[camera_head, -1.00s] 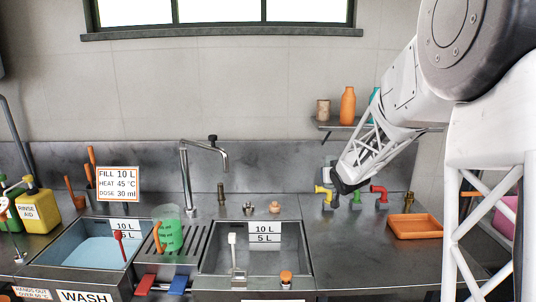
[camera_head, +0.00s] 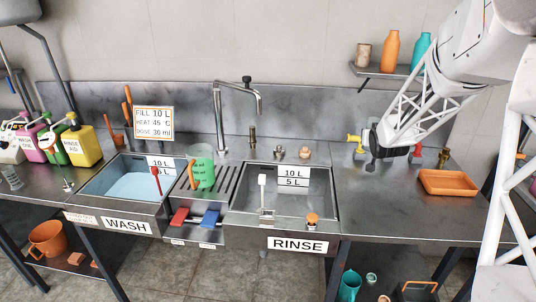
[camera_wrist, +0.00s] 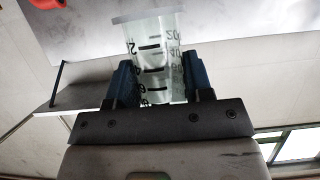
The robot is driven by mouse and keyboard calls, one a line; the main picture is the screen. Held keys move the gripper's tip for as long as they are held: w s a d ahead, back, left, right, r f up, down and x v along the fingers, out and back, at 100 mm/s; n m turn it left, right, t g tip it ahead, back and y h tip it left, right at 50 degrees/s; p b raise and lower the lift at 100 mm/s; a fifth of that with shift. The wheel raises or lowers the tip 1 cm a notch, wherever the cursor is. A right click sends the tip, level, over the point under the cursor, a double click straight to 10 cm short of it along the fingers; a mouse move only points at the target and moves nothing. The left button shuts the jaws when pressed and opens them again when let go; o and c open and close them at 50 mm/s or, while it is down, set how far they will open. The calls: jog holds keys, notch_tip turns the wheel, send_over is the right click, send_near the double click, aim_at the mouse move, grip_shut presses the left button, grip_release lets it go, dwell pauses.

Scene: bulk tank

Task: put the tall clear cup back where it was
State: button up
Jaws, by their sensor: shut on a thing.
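The tall clear cup (camera_wrist: 155,55) shows in the wrist view, with dark graduation marks and numbers on its wall. My gripper (camera_wrist: 160,82) is shut on it, with one blue finger on each side. In the head view my gripper (camera_head: 374,148) is over the counter right of the rinse sink, near a yellow valve handle (camera_head: 354,139) and a red one (camera_head: 416,151). I cannot make out the cup there; my own arm and gripper seem to hide it.
An orange tray (camera_head: 447,183) lies right of my gripper. A wall shelf (camera_head: 368,71) carries bottles and a brown cup. The rinse sink (camera_head: 300,205) lies to the left, and a green jug (camera_head: 203,168) stands beyond it. The counter front between sink and tray is clear.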

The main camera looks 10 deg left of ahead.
jog(key=shift+a, duration=0.1)
jog(key=s+a+f+n+g+y, duration=0.1)
jog(key=s+a+f+n+y, duration=0.2)
jog(key=s+a, duration=0.6)
jog(key=s+a+f+n+g+y, duration=0.2)
jog(key=s+a+f+n+y, duration=0.1)
jog(key=s+a, duration=0.55)
jog(key=s+a+f+n+g+y, duration=0.1)
jog(key=s+a+f+n+y, duration=0.2)
jog(key=s+a, duration=0.65)
jog(key=s+a+f+n+g+y, duration=0.2)
jog(key=s+a+n+g, duration=0.1)
jog(key=s+a, duration=0.5)
jog(key=shift+s+a+f+y, duration=0.2)
jog(key=shift+s+f+y, duration=0.2)
jog(key=shift+s, duration=0.4)
jog(key=shift+w, duration=0.1)
jog(key=w+a, duration=0.2)
jog(key=w, duration=0.2)
jog(key=w+a+f, duration=0.1)
jog(key=w+a, duration=0.2)
jog(key=w, duration=0.2)
jog(key=w+a, duration=0.2)
jog(key=w, duration=0.2)
jog(key=shift+w+a+f, duration=0.2)
jog(key=shift+w+a, duration=0.2)
jog(key=shift+f, duration=0.1)
jog(key=shift+f, duration=1.65)
jog(key=shift+f, duration=0.15)
